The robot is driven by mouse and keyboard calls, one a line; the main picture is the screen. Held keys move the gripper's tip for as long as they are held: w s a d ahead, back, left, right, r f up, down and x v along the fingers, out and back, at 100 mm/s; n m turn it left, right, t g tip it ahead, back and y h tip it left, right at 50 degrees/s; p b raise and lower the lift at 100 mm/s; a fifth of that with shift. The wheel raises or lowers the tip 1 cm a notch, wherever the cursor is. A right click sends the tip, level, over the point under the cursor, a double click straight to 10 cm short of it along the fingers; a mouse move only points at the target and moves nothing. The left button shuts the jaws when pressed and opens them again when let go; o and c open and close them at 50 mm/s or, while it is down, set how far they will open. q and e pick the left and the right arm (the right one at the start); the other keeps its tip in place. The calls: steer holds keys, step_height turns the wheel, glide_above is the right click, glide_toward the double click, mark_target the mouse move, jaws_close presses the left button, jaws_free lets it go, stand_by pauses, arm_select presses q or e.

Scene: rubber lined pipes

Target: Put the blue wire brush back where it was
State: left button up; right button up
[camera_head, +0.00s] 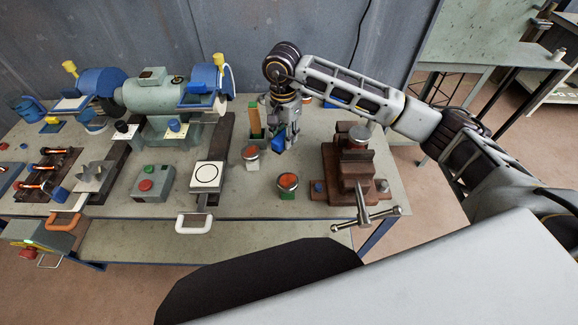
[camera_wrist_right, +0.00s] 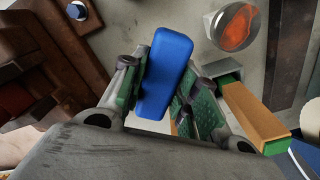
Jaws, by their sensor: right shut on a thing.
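My right gripper (camera_head: 284,132) is over the workbench, pointing down, between the grinder and the brown vise. It is shut on the blue wire brush (camera_head: 277,144); in the right wrist view the brush's blue block-shaped body (camera_wrist_right: 167,72) sits between the green-padded fingers of the gripper (camera_wrist_right: 163,85). The brush's bristles are hidden. Whether the brush touches the bench is not clear. My left gripper is not in view.
A wooden-handled piece (camera_wrist_right: 256,115) stands in a grey-green holder beside the gripper. The brown vise (camera_head: 350,175) is to the right. The bench grinder (camera_head: 155,92) is to the left.

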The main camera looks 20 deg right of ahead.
steer(key=shift+m, duration=0.8)
steer(key=shift+s+d+r+m, duration=0.1)
steer(key=shift+m, duration=0.7)
steer(key=m, duration=0.6)
steer(key=shift+s+d, duration=0.2)
steer(key=shift+s, duration=0.05)
steer(key=m, duration=0.3)
steer(key=shift+d, duration=0.1)
steer(key=m, duration=0.4)
steer(key=shift+s+d, duration=0.1)
steer(key=shift+s, duration=0.05)
steer(key=shift+m, duration=1.2)
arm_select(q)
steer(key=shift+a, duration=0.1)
arm_select(e)
steer(key=shift+m, duration=0.4)
